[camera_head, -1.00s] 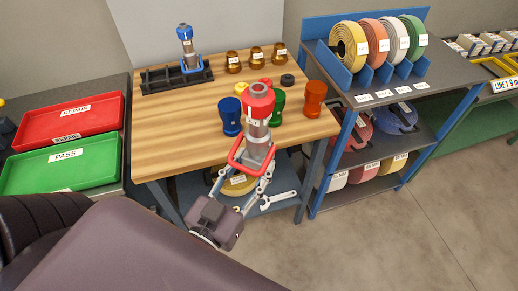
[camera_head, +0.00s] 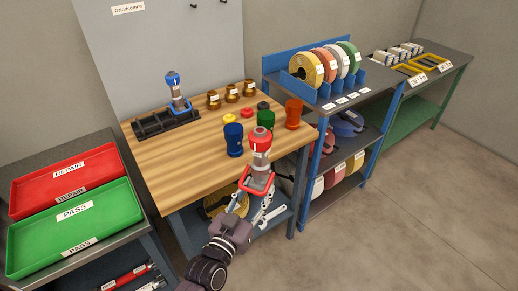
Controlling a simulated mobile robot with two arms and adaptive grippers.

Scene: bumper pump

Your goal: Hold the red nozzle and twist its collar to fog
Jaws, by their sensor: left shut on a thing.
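The red nozzle (camera_head: 261,143) is upright, with a red top, a metallic middle and a red handle loop low down. It is in front of the wooden workbench's front edge. My left gripper (camera_head: 247,194) is shut on the red nozzle at its red handle, from below. The collar's setting is too small to read. My right gripper is not in view. A similar blue nozzle (camera_head: 176,88) stands in a black rack at the back left of the bench.
The wooden bench (camera_head: 180,157) carries blue (camera_head: 233,139), green (camera_head: 265,119) and orange (camera_head: 293,113) cups and several brass fittings. Red (camera_head: 68,175) and green (camera_head: 74,227) trays lie at left. A hose rack (camera_head: 325,65) stands at right. The floor at right is clear.

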